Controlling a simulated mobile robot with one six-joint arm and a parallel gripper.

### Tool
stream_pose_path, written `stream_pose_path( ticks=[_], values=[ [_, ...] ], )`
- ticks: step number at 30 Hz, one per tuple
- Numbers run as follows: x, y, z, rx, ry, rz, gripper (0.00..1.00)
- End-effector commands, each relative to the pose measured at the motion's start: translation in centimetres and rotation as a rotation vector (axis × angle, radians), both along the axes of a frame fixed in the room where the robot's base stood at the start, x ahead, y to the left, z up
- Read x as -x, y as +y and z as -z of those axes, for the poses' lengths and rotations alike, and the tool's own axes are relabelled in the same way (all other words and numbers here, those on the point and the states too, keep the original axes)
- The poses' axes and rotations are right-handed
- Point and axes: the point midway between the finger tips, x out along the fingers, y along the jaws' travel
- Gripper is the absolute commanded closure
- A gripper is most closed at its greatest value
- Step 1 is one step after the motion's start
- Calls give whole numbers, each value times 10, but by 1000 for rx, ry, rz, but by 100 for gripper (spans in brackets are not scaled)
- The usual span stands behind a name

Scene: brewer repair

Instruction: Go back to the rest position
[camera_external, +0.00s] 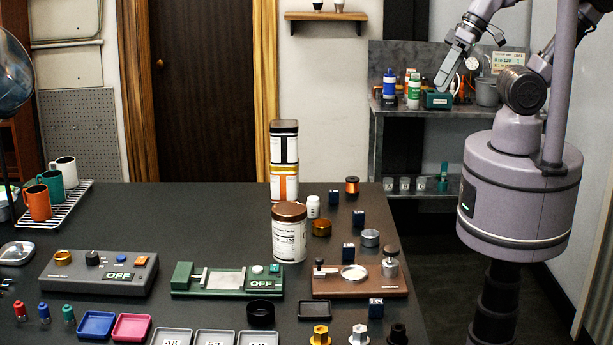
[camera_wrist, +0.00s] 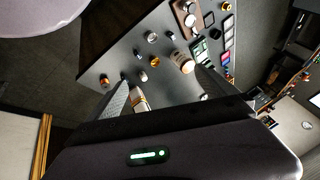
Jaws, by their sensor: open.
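My gripper (camera_external: 455,62) is raised at the upper right in the external view, well above the table and to the right of it, in front of the back shelf. It is tilted, with its fingers pointing down. In the wrist view my gripper (camera_wrist: 163,88) shows two dark fingers spread apart, with nothing between them but the distant table. It is open and empty. The table (camera_external: 235,215) is dark and stands to the left of my base. No object touches my gripper.
Stacked canisters (camera_external: 284,180) and a brown-lidded jar (camera_external: 289,235) stand tall near the table's right side. A green device (camera_external: 228,280) and a brown board (camera_external: 335,282) lie in front. Bottles (camera_external: 414,90) stand on the back shelf (camera_external: 405,108). The air around my gripper looks free.

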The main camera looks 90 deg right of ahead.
Motion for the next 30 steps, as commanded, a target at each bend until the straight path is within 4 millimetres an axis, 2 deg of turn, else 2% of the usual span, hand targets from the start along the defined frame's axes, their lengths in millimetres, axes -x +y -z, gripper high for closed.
stream_pose_path(
  ticks=[5, 8, 11, 16, 18, 23, 27, 30],
  values=[
    [-1, 0, 2, 1, -1, -1, 4],
    [-1, 0, 24, 1, -1, -1, 4],
    [-1, 0, 68, 1, -1, -1, 4],
    [-1, 0, 164, 1, -1, -1, 4],
    [-1, 0, 188, 2, -1, -1, 4],
    [-1, 0, 217, 2, -2, -2, 4],
    [-1, 0, 279, 2, -1, -2, 4],
    [-1, -1, 311, 2, -1, -2, 4]
  ],
)
